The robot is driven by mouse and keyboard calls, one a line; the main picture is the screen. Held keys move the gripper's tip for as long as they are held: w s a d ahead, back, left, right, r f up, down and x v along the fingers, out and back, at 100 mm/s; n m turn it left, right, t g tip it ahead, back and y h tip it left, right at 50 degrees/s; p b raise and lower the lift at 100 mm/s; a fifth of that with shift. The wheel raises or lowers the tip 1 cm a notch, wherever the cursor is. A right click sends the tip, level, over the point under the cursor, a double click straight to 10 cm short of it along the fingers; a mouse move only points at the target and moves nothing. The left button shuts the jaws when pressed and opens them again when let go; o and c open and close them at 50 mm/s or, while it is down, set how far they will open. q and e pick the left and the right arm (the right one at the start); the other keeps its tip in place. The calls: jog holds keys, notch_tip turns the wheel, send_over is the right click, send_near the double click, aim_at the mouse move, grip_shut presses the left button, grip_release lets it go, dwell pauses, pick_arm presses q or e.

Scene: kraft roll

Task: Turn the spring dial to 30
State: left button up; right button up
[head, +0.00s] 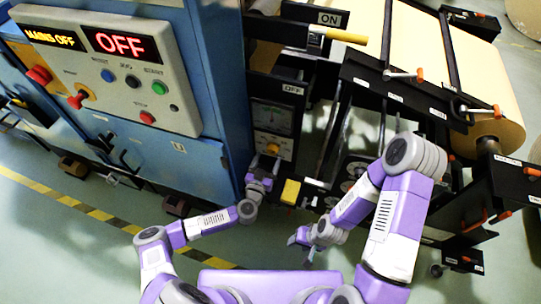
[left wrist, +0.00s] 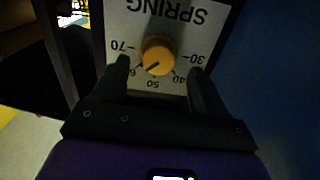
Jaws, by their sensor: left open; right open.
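The spring dial's orange knob (left wrist: 158,55) sits on a white plate (left wrist: 205,18) marked SPRING, upside down in the left wrist view. Its dark pointer line aims at the lower left, near the partly hidden 60. The 30 mark is at the right of the scale, the 70 at the left. In the head view the knob (head: 273,149) is low on the black panel. My left gripper (left wrist: 160,80) is open, with one finger on each side just below the knob; contact is not visible. In the head view my left gripper (head: 264,165) is just below the dial. My right gripper (head: 300,240) is open and empty, low in the middle.
A blue cabinet (head: 225,100) with a grey control box (head: 120,85) reading OFF stands to the left. A yellow-handled lever (head: 345,36) is above the dial, between ON and OFF labels. The black roll machine (head: 410,100) with orange-handled cranks fills the right.

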aim_at(271, 153)
pick_arm(q)
jog(key=shift+b+x, duration=0.3)
jog(key=shift+x, duration=1.55)
jog(key=c, duration=1.1)
